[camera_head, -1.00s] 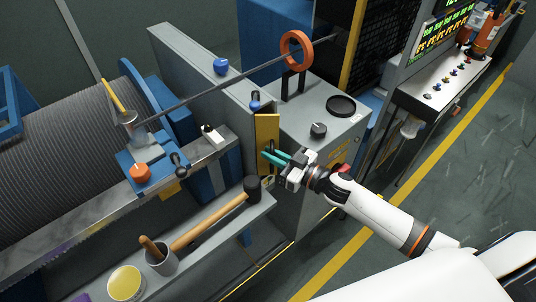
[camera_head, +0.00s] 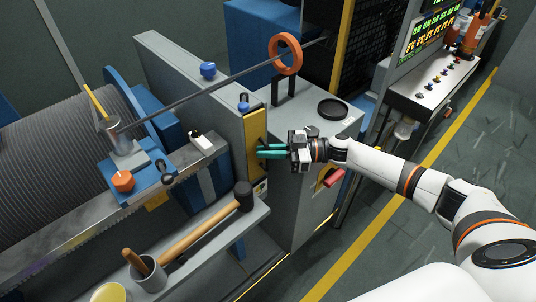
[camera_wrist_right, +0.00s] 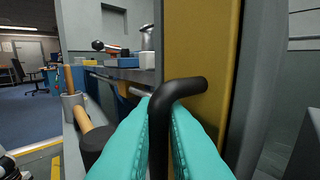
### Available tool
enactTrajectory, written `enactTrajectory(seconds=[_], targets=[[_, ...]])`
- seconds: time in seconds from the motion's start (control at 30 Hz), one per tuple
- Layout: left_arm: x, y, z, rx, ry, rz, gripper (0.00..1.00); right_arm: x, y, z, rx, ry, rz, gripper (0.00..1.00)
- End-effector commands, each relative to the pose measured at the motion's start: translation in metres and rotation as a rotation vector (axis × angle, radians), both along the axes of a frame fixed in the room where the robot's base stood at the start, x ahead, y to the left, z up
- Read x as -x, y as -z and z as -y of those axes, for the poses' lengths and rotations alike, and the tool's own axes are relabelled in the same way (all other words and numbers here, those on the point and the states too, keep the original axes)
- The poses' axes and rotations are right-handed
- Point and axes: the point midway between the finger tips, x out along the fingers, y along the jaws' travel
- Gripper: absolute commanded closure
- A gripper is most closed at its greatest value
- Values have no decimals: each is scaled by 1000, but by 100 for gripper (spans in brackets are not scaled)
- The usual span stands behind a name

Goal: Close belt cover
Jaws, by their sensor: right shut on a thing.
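The yellow belt cover (camera_head: 256,135) is at the end of the grey upright housing (camera_head: 190,85), near the middle of the head view. It also fills the upper middle of the right wrist view (camera_wrist_right: 197,45). Its black bent handle (camera_wrist_right: 158,125) runs between the teal fingers in the wrist view. My right gripper (camera_head: 268,151) is shut on this handle, reaching in from the right. In the head view the fingers hide most of the handle. Whether the cover sits fully flush is hard to tell. My left gripper is not in view.
A grey cabinet (camera_head: 308,200) with a black ring (camera_head: 333,109) and a red switch (camera_head: 334,178) stands beside my gripper. A mallet (camera_head: 205,225) and a cup (camera_head: 147,272) lie on the shelf below. An orange ring (camera_head: 285,54) is above. Floor at right is clear.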

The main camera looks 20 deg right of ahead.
Motion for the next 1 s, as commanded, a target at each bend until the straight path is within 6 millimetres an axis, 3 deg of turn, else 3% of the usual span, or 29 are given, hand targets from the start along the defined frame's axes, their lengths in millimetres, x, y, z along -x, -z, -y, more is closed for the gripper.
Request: enactTrajectory(seconds=[0.87, 0.9, 0.93, 1.0], targets=[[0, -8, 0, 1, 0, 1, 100, 3, 2, -4, -1, 51, 0, 100], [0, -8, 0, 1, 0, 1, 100, 3, 2, -4, -1, 51, 0, 88], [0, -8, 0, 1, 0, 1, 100, 3, 2, -4, -1, 51, 0, 83], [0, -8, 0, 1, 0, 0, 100, 3, 1, -4, -2, 51, 1, 83]])
